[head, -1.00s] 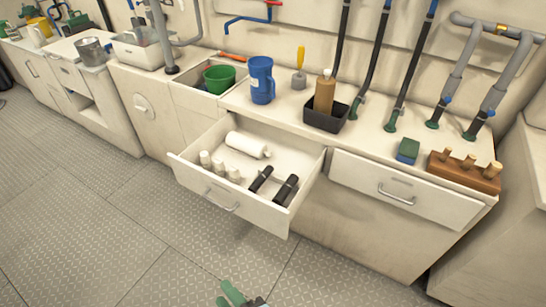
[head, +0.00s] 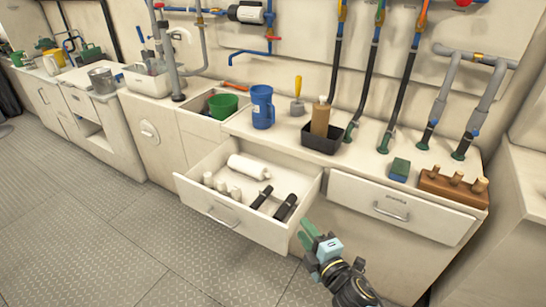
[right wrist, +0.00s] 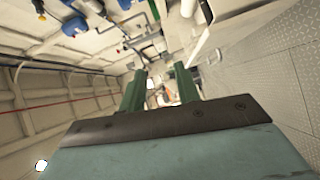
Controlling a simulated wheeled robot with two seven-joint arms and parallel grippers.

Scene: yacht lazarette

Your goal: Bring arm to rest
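My right gripper (head: 304,233) is in the lower middle of the head view, in front of the counter near the right front corner of the open drawer (head: 236,221). The right wrist view shows its two green fingers (right wrist: 160,72) spread apart with nothing between them. It is open and empty. I cannot tell whether it touches the drawer; it appears apart from it. My left gripper is not in view.
The drawer juts out and holds a white bottle (head: 248,167), small white containers and two black cylinders. On the counter stand a blue jug (head: 262,107), a black tray (head: 318,139) with a bottle, and a wooden block (head: 453,188). The floor in front is clear.

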